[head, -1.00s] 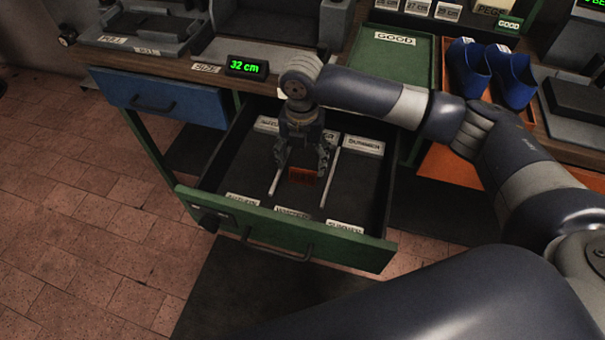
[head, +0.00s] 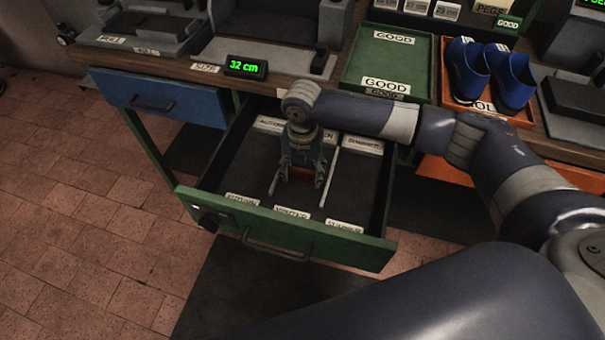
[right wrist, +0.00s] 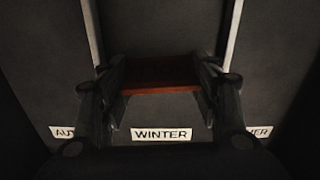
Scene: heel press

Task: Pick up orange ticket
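The orange ticket (head: 301,171) is in the middle compartment of the open green drawer (head: 290,238), partly hidden by my right gripper. My right gripper (head: 301,179) points down into that compartment, its fingers open on either side of the ticket. In the right wrist view the ticket (right wrist: 160,76) shows as an orange-brown strip between the two fingers, close to both. The picture is dark, so contact cannot be told. A WINTER label (right wrist: 162,134) lies in the same compartment. My left gripper is not in view.
Thin white dividers (head: 331,177) run along both sides of the middle compartment. The side compartments look empty. A blue drawer (head: 160,98) is shut at the left. On the bench stand a green GOOD tray (head: 364,77), blue shoes (head: 512,82) and a 32 cm display (head: 246,67).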

